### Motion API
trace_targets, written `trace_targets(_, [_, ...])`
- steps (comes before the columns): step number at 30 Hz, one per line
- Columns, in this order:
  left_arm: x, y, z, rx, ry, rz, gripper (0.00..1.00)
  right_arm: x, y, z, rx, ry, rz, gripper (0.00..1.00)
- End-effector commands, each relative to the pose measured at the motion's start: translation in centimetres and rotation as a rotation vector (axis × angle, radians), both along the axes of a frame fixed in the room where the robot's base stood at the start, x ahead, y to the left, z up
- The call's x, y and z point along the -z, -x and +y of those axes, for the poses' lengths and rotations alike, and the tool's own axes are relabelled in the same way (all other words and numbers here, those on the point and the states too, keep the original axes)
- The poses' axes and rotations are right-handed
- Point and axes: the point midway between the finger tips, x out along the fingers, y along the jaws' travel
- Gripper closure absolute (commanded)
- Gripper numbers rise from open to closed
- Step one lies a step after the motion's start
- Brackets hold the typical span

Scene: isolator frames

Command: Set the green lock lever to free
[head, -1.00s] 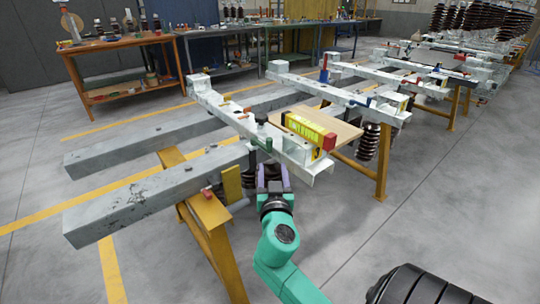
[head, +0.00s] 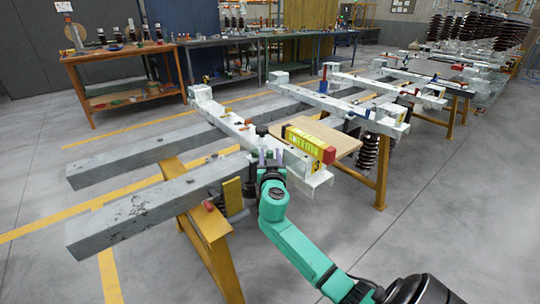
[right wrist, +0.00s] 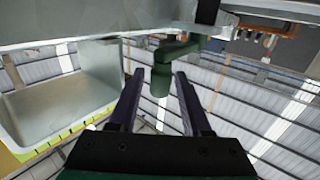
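The green lock lever (right wrist: 161,80) shows in the right wrist view, with its upper arm running right under a grey beam and its round handle hanging down. My right gripper (right wrist: 157,80) is open, with one dark finger on each side of the handle. I see gaps between the handle and both fingers. In the head view my right gripper (head: 269,156) is at the near side of the white frame beam (head: 228,121) and hides most of the lever. My left gripper is not in view.
Grey beams (head: 150,205) rest on yellow trestles (head: 205,220) to the left. Open floor lies at the lower right.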

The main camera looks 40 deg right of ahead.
Motion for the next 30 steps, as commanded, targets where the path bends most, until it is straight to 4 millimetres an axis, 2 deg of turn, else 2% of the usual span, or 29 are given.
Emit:
trace_targets(1, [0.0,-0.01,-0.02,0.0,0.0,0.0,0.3,0.01,0.02,0.01,0.0,0.0,0.0,0.76])
trace_targets(3, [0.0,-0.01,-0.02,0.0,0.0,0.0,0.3,0.02,0.02,0.01,0.0,0.0,0.0,1.0])
trace_targets(30, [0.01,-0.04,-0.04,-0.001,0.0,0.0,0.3,0.12,0.04,0.03,0.0,0.0,0.002,1.0])
